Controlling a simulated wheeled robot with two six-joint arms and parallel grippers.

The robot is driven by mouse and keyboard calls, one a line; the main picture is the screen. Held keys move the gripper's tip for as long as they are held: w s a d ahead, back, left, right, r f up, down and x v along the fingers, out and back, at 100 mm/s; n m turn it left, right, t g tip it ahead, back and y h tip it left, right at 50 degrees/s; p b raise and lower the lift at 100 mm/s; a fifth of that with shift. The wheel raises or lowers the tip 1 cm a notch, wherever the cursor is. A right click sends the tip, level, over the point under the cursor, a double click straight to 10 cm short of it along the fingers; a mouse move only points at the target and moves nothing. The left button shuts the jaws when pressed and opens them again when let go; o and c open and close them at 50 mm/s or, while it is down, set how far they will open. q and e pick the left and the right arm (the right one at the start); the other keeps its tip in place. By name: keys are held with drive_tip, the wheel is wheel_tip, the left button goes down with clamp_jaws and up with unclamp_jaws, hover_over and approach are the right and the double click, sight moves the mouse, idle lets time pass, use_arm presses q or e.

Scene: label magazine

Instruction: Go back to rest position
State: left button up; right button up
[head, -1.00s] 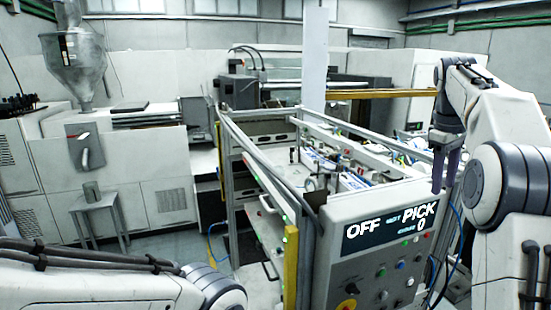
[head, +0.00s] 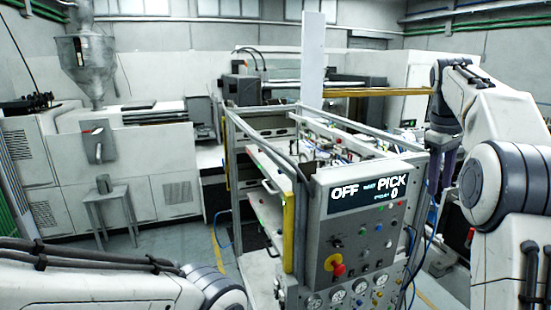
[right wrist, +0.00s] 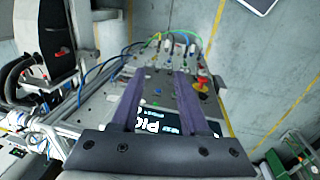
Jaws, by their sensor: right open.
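My right gripper (head: 443,165) hangs pointing down at the right of the head view, just right of the control panel. Its purple fingers also show in the right wrist view (right wrist: 158,100), apart, with nothing between them but the panel behind. My left arm comes in at the lower left of the head view; its gripper is out of the picture. The label magazine frame (head: 293,165) stands in the middle. Its control panel (head: 350,240) faces me, and the display (head: 366,193) reads OFF and PICK with a 0.
A red and yellow knob (head: 337,268) sticks out from the panel front. Open grey floor lies between the stool and the magazine.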

drive_tip(key=s+a+f+n+y+b, duration=0.1)
drive_tip(key=s+a+f+b, duration=0.4)
drive_tip(key=a+f, duration=0.6)
drive_tip(key=s+a+f+n+y+b, duration=0.1)
drive_tip(key=s+a+f+b, duration=0.55)
drive_tip(key=a, duration=0.85)
use_arm(q)
wheel_tip(320, 180, down, 17)
drive_tip(key=b, duration=0.5)
drive_tip(key=shift+w, duration=0.3)
use_arm(e)
drive_tip(key=s+a+f, duration=0.3)
drive_tip(key=s+f, duration=0.6)
drive_tip(key=f, duration=0.1)
drive_tip(key=s+a+f, duration=0.3)
drive_tip(key=s+f, duration=0.7)
drive_tip(key=shift+s+n+g+y, duration=0.3)
drive_tip(key=shift+n+g+y, duration=0.1)
use_arm(q)
drive_tip(key=shift+f, duration=0.1)
use_arm(e)
drive_tip(key=shift+f, duration=0.1)
